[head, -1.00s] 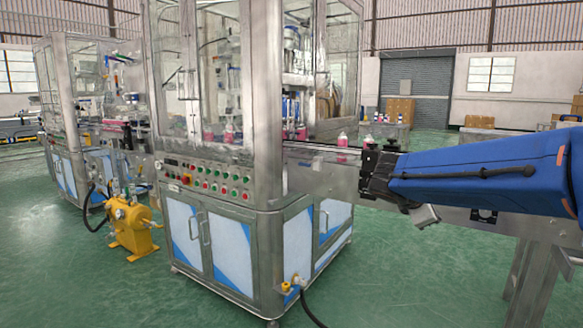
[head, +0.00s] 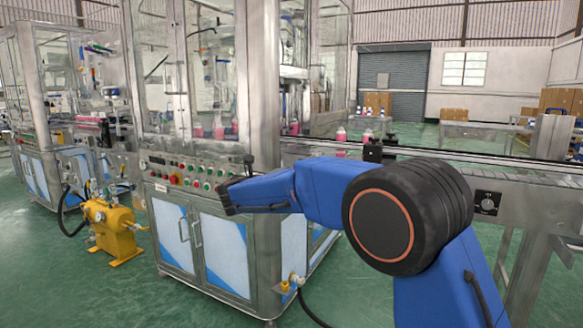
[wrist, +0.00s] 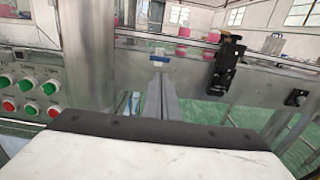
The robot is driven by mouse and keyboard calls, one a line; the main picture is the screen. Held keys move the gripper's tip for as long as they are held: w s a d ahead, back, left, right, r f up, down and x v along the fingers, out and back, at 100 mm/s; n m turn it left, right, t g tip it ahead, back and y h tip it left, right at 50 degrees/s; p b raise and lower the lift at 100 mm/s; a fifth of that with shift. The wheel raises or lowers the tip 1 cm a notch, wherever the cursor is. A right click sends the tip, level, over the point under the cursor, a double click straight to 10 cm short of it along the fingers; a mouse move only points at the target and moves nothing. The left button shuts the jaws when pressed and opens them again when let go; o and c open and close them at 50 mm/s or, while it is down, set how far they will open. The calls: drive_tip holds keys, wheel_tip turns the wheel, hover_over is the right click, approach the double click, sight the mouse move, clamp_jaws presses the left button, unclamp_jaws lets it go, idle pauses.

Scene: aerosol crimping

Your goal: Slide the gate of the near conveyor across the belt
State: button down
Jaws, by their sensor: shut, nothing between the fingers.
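The near conveyor (head: 415,172) runs from the machine cabinet to the right edge in the head view. A black gate fitting (head: 373,150) sits on its near side rail. In the wrist view the fitting (wrist: 223,72) shows as a black bracket with a brownish top at the rail. I cannot tell how far the gate reaches over the belt. My gripper (wrist: 160,80) is shut and empty, with its grey fingers pointing at the conveyor's side, left of and apart from the fitting. In the head view I cannot make out the fingers.
Pink bottles (head: 341,137) stand on the belt near the cabinet. The cabinet's button panel (wrist: 30,92) is close on my gripper's left. A switch box (wrist: 296,97) is on the conveyor's side at right. A yellow pump (head: 108,228) stands on the floor.

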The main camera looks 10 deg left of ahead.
drive_tip(key=x, duration=1.3)
drive_tip(key=shift+w+d, duration=0.15)
drive_tip(key=shift+w, duration=0.2)
drive_tip(key=shift+f, duration=0.1)
drive_tip(key=x, duration=0.6)
drive_tip(key=shift+w+f, duration=0.1)
drive_tip(key=shift+w+d, duration=0.1)
drive_tip(key=shift+w, duration=0.15)
drive_tip(key=shift+r, duration=0.2)
drive_tip(key=shift+d, duration=0.15)
